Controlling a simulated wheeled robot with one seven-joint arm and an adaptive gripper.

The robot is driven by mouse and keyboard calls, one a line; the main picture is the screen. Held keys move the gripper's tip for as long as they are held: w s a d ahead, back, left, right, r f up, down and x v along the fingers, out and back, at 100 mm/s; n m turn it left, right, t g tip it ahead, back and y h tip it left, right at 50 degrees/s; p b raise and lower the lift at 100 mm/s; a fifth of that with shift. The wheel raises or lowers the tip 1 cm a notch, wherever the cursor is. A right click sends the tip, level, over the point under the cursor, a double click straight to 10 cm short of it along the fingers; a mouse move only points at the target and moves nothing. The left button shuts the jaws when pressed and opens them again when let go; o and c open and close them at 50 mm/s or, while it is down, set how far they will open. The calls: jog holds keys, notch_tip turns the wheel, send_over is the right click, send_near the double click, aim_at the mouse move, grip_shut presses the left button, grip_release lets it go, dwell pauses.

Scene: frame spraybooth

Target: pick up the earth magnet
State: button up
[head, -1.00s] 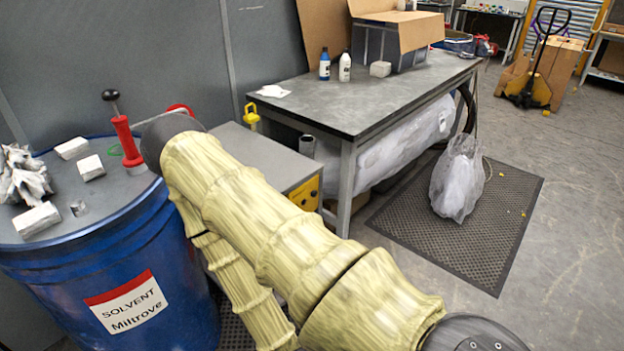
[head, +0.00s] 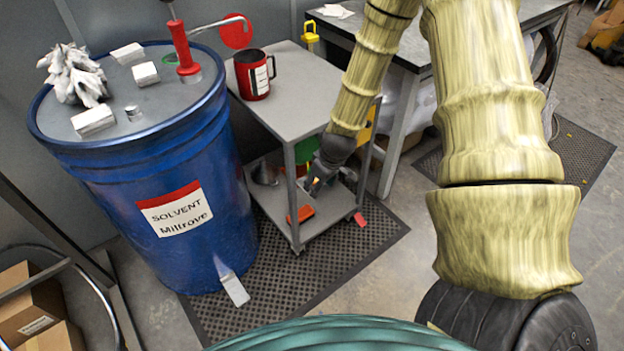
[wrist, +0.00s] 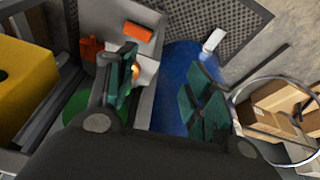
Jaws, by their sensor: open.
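I cannot tell for certain which thing is the earth magnet. An orange block (head: 301,213) lies near the front edge of the cart's lower shelf; an orange block (wrist: 138,31) also shows near the shelf edge in the wrist view. My gripper (head: 316,186) reaches down beside the cart to its lower shelf, partly hidden by my arm and the cart. In the wrist view my gripper (wrist: 163,92) has its two green-padded fingers spread. A small orange and pale thing (wrist: 135,73) shows by the left finger, partly hidden. I see nothing held.
The grey cart (head: 297,110) carries a red mug (head: 252,76) on top. A blue solvent drum (head: 190,235) stands close to its left. A red piece (head: 359,219) lies at the cart's front right corner. The workbench (head: 440,50) is behind. The mat (head: 330,255) in front is mostly clear.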

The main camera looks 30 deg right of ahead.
jog(key=w+d+r+n+t+y, duration=0.1)
jog(key=w+d+r, duration=0.4)
jog(key=w+r, duration=0.1)
jog(key=shift+x, duration=2.7)
jog(key=shift+a+f, duration=0.2)
jog(key=shift+f, duration=0.65)
jog(key=shift+a+f, duration=0.2)
jog(key=shift+f, duration=0.65)
jog(key=shift+x, duration=1)
grip_shut()
